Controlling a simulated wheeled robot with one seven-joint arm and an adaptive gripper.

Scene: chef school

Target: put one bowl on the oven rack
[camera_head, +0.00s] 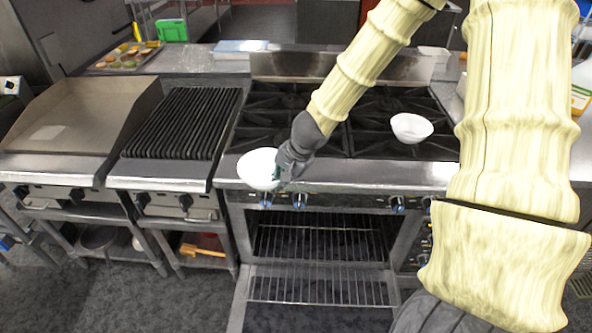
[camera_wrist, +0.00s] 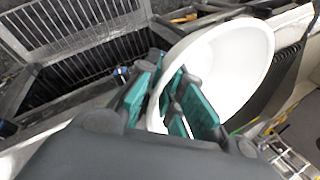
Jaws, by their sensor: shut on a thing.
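My gripper (camera_head: 281,174) is shut on the rim of a white bowl (camera_head: 257,168) and holds it in front of the stove's front edge, above the control knobs. In the wrist view the teal finger pads of my gripper (camera_wrist: 172,100) grip the wall of the bowl (camera_wrist: 238,70), which is tilted. A second white bowl (camera_head: 411,128) sits on the right part of the stove top. The oven below is open. One oven rack (camera_head: 315,288) extends out at the front, and another wire rack (camera_head: 320,243) shows inside. The racks also appear in the wrist view (camera_wrist: 75,25).
A ribbed grill (camera_head: 182,123) and a flat griddle (camera_head: 80,118) stand left of the stove. A tray of food (camera_head: 124,58) and a green container (camera_head: 172,30) are at the back left. The floor at the front left is clear.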

